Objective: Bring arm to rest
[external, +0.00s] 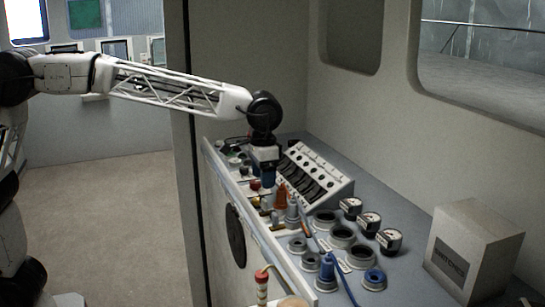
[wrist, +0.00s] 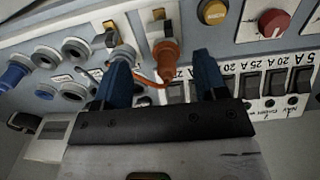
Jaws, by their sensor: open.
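My arm reaches from the left over the sloped console in the external view. My gripper (external: 267,172), with blue fingers, hangs above the console's far part, near the switch box. In the wrist view, my gripper (wrist: 162,62) has its two blue fingers spread apart. An orange plug (wrist: 166,55) with an orange cable shows in the gap between them, seated in a panel socket. I cannot tell its distance from the fingers. The orange plug also stands in the external view (external: 281,194), just nearer the camera than the gripper. No held object shows.
The console (external: 235,183) carries a row of switches (external: 311,176), round sockets (external: 342,236), gauges (external: 368,222) and a blue plug (external: 327,268) with a cable. A grey box (external: 470,250) stands at the right. A wall edge (external: 186,150) rises beside the arm. Open floor lies left.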

